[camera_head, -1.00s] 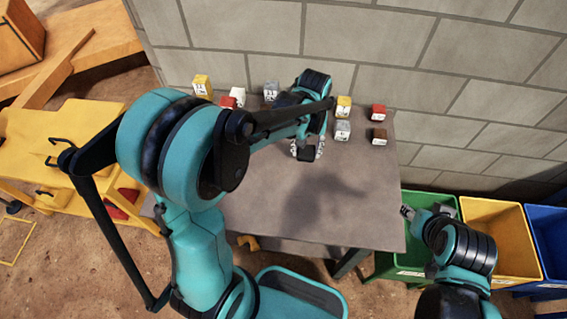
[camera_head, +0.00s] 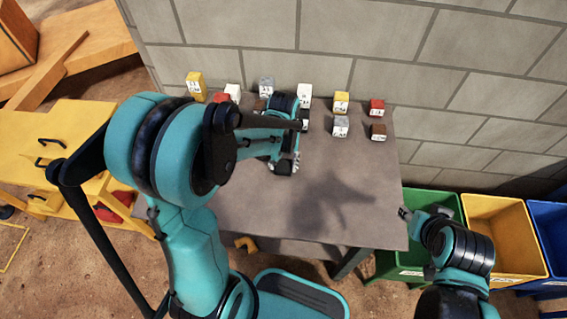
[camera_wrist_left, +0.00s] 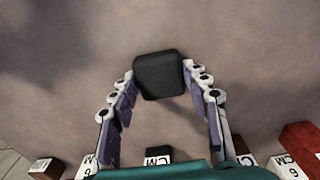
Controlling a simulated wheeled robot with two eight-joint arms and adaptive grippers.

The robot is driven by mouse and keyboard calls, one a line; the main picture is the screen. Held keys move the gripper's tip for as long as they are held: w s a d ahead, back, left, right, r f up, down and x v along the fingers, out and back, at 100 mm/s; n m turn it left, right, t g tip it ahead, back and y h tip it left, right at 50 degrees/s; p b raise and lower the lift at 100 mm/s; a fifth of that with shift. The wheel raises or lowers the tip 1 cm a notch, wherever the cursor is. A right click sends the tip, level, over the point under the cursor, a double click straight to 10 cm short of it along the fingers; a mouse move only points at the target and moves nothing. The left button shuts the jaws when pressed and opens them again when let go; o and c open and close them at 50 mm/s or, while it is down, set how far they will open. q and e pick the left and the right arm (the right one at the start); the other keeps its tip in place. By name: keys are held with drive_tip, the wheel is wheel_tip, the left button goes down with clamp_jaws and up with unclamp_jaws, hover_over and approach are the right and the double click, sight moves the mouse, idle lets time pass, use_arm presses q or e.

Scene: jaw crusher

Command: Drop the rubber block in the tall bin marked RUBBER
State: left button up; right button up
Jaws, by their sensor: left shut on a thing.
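My left gripper (camera_head: 284,165) is shut on the black rubber block (camera_wrist_left: 158,75). In the left wrist view the block sits between the fingertips, above the bare grey tabletop. In the head view the arm and gripper largely hide it. My right gripper (camera_head: 404,213) is beside the table's right edge, near the green bin; its jaws are too small to judge. The green bin (camera_head: 400,268), yellow bin (camera_head: 519,275) and blue bin (camera_head: 550,287) stand on the floor at the right. No RUBBER marking is readable on them.
The grey table (camera_head: 340,195) has labelled blocks along its back, including a yellow block (camera_head: 341,103), red block (camera_head: 377,107), grey block (camera_head: 340,126) and brown block (camera_head: 378,132). A block wall (camera_head: 400,60) rises behind. The table's front half is clear.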

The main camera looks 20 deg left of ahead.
use_arm(q)
drive_tip(key=shift+f, duration=0.2)
drive_tip(key=o, duration=1.2)
drive_tip(key=shift+r, duration=0.1)
